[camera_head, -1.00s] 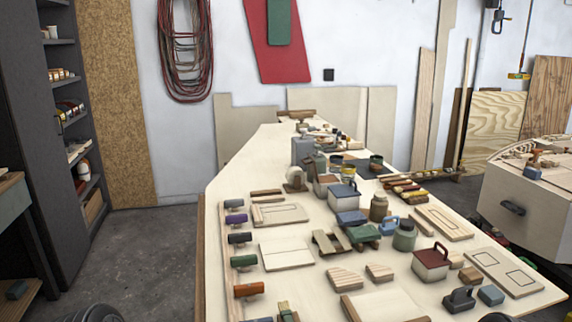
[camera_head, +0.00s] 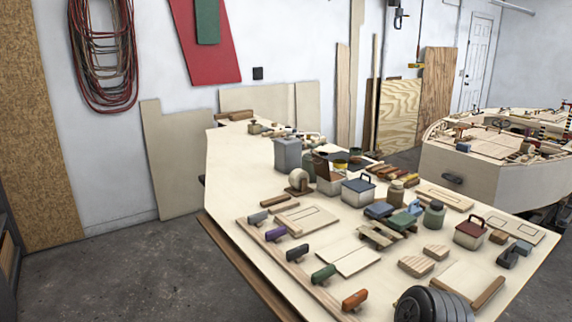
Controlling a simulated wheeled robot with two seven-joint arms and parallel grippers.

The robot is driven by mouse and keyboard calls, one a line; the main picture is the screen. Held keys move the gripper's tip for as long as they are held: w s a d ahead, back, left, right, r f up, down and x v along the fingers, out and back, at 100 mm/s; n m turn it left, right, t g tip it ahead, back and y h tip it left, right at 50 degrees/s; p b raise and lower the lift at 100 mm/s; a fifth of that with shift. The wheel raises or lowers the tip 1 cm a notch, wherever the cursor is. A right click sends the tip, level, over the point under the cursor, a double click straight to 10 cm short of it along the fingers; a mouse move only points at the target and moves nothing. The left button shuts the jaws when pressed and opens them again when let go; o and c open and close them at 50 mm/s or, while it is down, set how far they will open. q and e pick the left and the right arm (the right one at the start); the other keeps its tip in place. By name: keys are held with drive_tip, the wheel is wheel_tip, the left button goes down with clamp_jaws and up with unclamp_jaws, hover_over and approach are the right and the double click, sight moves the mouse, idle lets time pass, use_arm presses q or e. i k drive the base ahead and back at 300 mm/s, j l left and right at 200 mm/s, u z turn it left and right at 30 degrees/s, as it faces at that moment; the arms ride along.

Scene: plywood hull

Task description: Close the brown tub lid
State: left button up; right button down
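The brown tub (camera_head: 327,187) stands on the plywood bench, behind and left of the blue-lidded tub. Its body is pale and its brown lid (camera_head: 320,167) appears raised, standing up from the tub. Neither of my grippers can be made out. A black ribbed part of my own body shows at the bottom edge, right of the middle, well in front of the brown tub.
A blue-lidded tub (camera_head: 357,192) stands close to the right, and a grey canister (camera_head: 287,154) behind left. A white round item (camera_head: 299,179) is beside it. A red-lidded tub (camera_head: 471,234), jars, blocks and coloured-handled tools crowd the bench (camera_head: 243,181).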

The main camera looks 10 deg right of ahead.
sight(321, 166)
drive_tip(key=i+j, duration=0.2)
drive_tip(key=j, duration=0.15)
drive_tip(key=i+j+z, duration=0.1)
drive_tip(key=i+j, duration=0.35)
drive_tip(key=j, duration=0.3)
drive_tip(key=i+j+z, duration=0.1)
drive_tip(key=j, duration=0.25)
drive_tip(key=i+j, duration=0.3)
drive_tip(key=i+j+z, duration=0.1)
drive_tip(key=j, duration=0.4)
drive_tip(key=i+j, duration=0.3)
drive_tip(key=i+j+z, duration=0.1)
drive_tip(key=j, duration=0.4)
drive_tip(key=i, duration=0.05)
